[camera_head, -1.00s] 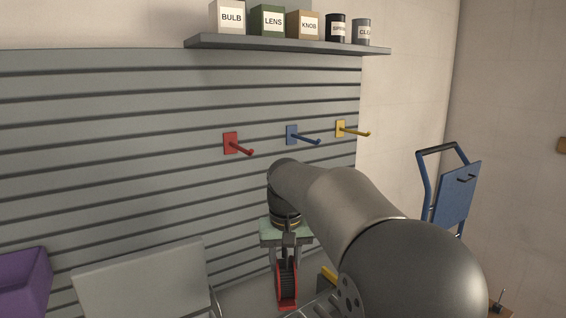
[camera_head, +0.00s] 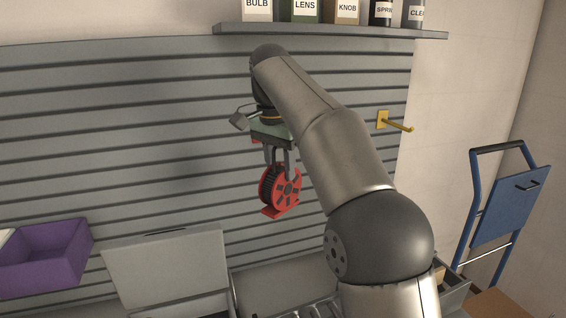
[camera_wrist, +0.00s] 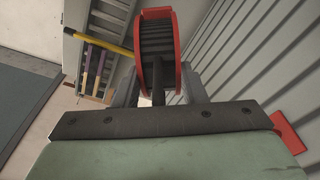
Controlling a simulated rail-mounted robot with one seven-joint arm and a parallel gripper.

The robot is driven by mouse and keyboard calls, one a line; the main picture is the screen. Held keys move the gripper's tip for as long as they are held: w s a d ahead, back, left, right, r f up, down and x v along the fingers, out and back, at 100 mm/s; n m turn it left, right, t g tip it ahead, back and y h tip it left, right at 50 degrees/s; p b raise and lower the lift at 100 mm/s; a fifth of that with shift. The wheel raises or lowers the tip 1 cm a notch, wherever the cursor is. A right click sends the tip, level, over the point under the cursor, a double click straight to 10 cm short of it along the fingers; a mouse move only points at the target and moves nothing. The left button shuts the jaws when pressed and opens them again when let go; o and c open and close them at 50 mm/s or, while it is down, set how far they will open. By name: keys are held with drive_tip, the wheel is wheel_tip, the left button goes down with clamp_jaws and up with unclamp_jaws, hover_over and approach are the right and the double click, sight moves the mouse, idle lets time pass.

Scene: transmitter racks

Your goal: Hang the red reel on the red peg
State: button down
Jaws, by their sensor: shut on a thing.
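The red reel (camera_head: 280,188), with red flanges and a dark winding, hangs upright below my gripper (camera_head: 279,160), which is shut on it. They are in front of the slatted wall, clear of the bench. In the wrist view the reel (camera_wrist: 157,45) sits between the fingers of my gripper (camera_wrist: 158,88). The red peg is mostly hidden behind my gripper in the head view; a small red patch (camera_head: 256,141) beside the gripper body looks like its plate. In the wrist view a red plate (camera_wrist: 288,132) shows on the wall, right of the gripper body. The peg's rod is not visible.
The yellow peg (camera_head: 383,120) is to the right; the blue peg is hidden behind my arm. A shelf (camera_head: 330,31) with labelled containers is above. A purple bin (camera_head: 48,258) and a grey panel (camera_head: 165,268) are lower left. A blue cart (camera_head: 507,200) stands right.

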drive_tip(key=w+a+p, duration=0.2)
drive_tip(key=w+p, duration=0.3)
drive_tip(key=w, duration=0.1)
drive_tip(key=shift+w+a+f+p, duration=0.15)
drive_tip(key=shift+w+f+p, duration=0.05)
drive_tip(key=shift+w+p, duration=0.15)
idle(0.5)
drive_tip(key=shift+f, duration=0.25)
idle(0.5)
drive_tip(key=c, duration=1)
unclamp_jaws()
drive_tip(key=shift+w+a+f, duration=0.2)
drive_tip(key=shift+w, duration=0.1)
drive_tip(key=shift+o, duration=1)
drive_tip(key=shift+w+a+f, duration=0.15)
drive_tip(key=shift+w+f, duration=0.2)
drive_tip(key=shift+w, duration=0.2)
drive_tip(key=shift+s+r, duration=0.1)
